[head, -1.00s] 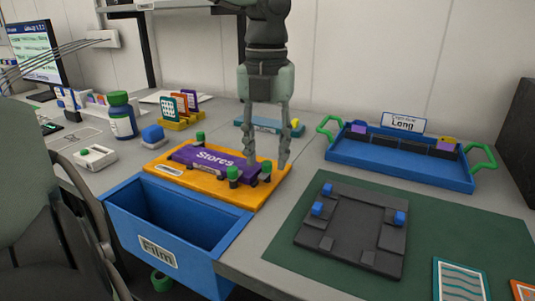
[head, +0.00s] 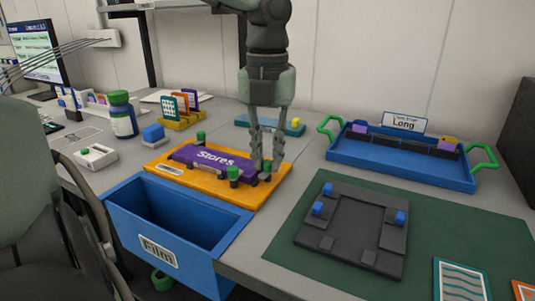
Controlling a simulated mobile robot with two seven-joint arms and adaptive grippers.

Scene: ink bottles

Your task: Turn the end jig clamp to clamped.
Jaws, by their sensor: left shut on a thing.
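The orange jig (head: 222,194) lies on the grey bench with a purple block lettered "Stores" (head: 205,157) on it. Several dark clamps with green tops stand around the block, such as the front one (head: 233,174) and the back one (head: 201,136). My left gripper (head: 264,170) points down at the right end of the jig. Its fingers are shut on the end clamp (head: 266,174), which they largely hide. I cannot tell which way this clamp is turned. My right gripper is not in view.
An open blue "Film" bin (head: 150,225) hangs in front of the jig. A dark fixture with blue pegs (head: 335,252) lies on the green mat (head: 455,250) at right. Behind it is a blue "Long" tray (head: 365,170). A blue-green bottle (head: 122,116) stands at left.

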